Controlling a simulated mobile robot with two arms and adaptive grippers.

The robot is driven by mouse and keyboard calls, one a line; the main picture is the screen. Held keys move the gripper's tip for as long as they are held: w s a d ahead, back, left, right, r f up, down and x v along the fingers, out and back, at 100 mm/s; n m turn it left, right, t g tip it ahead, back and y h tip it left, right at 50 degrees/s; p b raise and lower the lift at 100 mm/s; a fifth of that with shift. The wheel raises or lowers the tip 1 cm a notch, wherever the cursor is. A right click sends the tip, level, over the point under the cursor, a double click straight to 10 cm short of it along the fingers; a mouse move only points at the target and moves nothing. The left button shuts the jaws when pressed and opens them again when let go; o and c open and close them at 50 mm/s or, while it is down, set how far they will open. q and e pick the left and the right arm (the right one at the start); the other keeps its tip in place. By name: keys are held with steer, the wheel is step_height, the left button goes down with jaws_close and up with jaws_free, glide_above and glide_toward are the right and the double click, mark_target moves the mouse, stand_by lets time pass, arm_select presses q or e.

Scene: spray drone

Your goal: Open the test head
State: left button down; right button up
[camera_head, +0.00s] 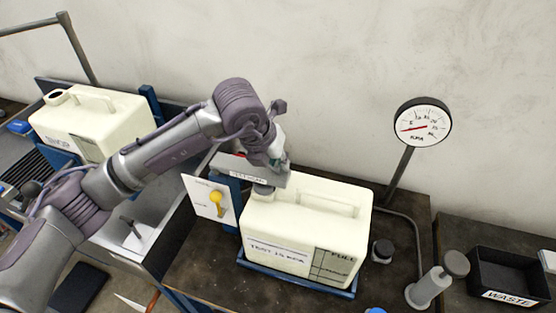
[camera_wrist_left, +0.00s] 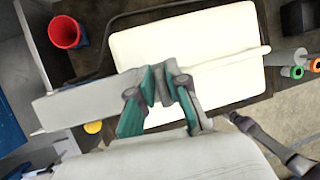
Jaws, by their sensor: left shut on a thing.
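A white panel with a yellow lever (camera_head: 216,200) stands left of a cream tank (camera_head: 290,240). The lever's yellow also shows in the left wrist view (camera_wrist_left: 93,127). A pale labelled bar (camera_head: 240,173) sits behind the panel, near the tank's grey cap (camera_head: 263,188). My left gripper (camera_head: 279,165) is at the right end of this bar, above the tank's back left top. In the left wrist view its teal fingers (camera_wrist_left: 165,88) are closed together, at the bar's end and over the tank. The small part between them is hidden, so I cannot tell what it is.
A round gauge (camera_head: 423,123) stands on a pole right of the tank. A black waste tray (camera_head: 508,277) is at the far right. A second cream tank (camera_head: 85,135) stands beyond the metal sink at left. A red cup (camera_wrist_left: 66,32) shows in the left wrist view.

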arm_select(q)
steer(key=shift+w+a+r+h+b, duration=0.15)
steer(key=shift+a+r+h+b, duration=0.3)
steer(key=shift+r+h+b, duration=0.45)
steer(key=a+r+h+b, duration=0.1)
steer(key=r+b, duration=0.1)
steer(key=w+a+r+n+g+h+b, duration=0.1)
steer(key=a+r+h+b, duration=0.1)
steer(key=shift+a, duration=0.15)
steer(key=w+a+r+n+g+h+b, duration=0.1)
steer(key=w+a+r+n+h+b, duration=0.1)
steer(key=a+r+h+b, duration=0.2)
steer(key=shift+w+a+h, duration=0.35)
steer(key=shift+a+h, duration=1.35)
steer(key=shift+a, duration=0.45)
steer(key=shift+r, duration=0.1)
steer(key=c, duration=1.4)
jaws_free()
steer(key=shift+c, duration=0.2)
